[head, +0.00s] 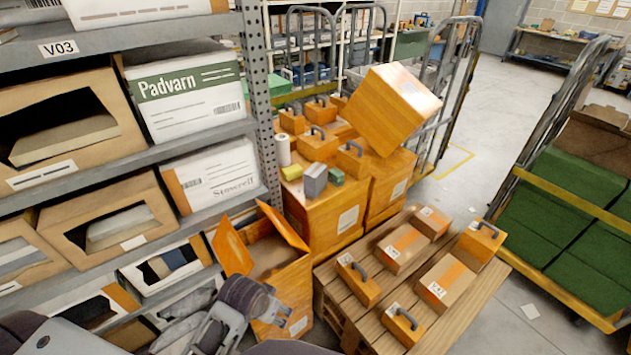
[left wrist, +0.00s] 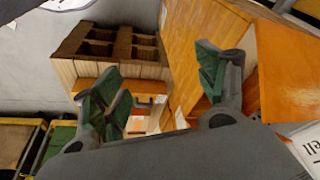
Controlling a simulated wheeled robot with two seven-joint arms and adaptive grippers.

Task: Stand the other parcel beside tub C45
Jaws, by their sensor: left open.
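My left gripper (head: 276,302) is in front of the open orange carton, left of the pallet and apart from the parcels. In the left wrist view its green-padded fingers (left wrist: 162,88) are spread, with nothing held. My right gripper is not in view.
The open orange carton (head: 268,258) has raised flaps beside my left gripper. A steel shelf rack (head: 150,155) fills the left. Stacked orange boxes (head: 330,215) stand behind the pallet (head: 350,320). A cart of green crates (head: 570,210) is at right.

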